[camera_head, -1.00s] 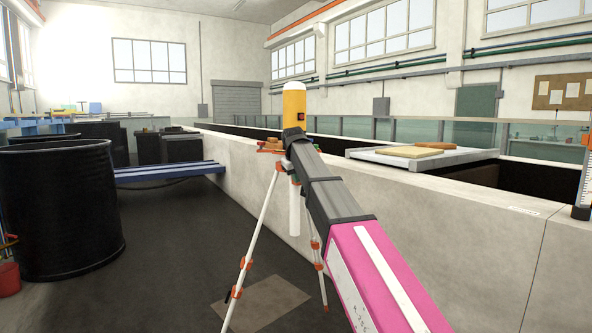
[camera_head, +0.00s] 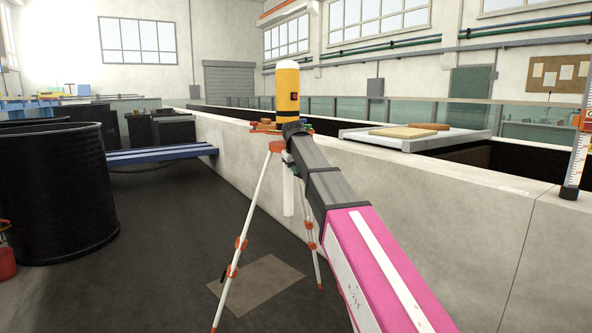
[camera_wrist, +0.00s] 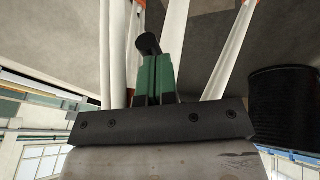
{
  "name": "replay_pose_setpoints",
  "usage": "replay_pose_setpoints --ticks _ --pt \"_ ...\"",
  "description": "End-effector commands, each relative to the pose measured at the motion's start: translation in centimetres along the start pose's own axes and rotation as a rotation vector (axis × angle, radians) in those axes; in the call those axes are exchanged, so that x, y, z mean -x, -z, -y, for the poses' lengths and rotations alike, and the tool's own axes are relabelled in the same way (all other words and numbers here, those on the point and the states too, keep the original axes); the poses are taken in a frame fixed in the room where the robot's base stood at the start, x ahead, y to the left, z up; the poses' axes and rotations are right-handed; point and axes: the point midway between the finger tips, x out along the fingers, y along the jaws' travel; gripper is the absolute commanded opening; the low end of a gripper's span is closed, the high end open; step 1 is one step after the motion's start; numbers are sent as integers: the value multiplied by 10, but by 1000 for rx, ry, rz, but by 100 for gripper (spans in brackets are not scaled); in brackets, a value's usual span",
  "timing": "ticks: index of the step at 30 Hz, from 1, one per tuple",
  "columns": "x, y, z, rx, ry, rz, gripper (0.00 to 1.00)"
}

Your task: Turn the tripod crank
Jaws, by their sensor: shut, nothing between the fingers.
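The tripod (camera_head: 261,185) stands on the floor beside the concrete flume wall, with white legs, orange joints and an orange head. Its white centre column (camera_head: 289,192) hangs below the head. In the wrist view its white legs (camera_wrist: 174,35) run on both sides of my gripper (camera_wrist: 156,62). My gripper's green fingers are shut and empty. A black round knob (camera_wrist: 148,43), which looks like the crank's grip, shows just beyond the fingertips; whether they touch it is unclear. The crank's arm is hidden. In the head view my arm covers part of the tripod head and most of the gripper.
The concrete flume wall (camera_head: 420,205) runs close along the right. Boards lie on a pale platform (camera_head: 415,139) across it. A large black barrel (camera_head: 60,190) stands at left and a blue bench (camera_head: 160,153) behind. A flat floor plate (camera_head: 262,285) lies under the tripod.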

Motion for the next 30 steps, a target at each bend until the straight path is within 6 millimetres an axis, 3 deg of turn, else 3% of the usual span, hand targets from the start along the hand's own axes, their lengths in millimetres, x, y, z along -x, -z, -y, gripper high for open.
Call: replay_pose_setpoints --ticks 20,30 --pt "-5 -2 -2 44 -134 -12 0" --pt "-14 -5 -7 123 -377 -32 0"
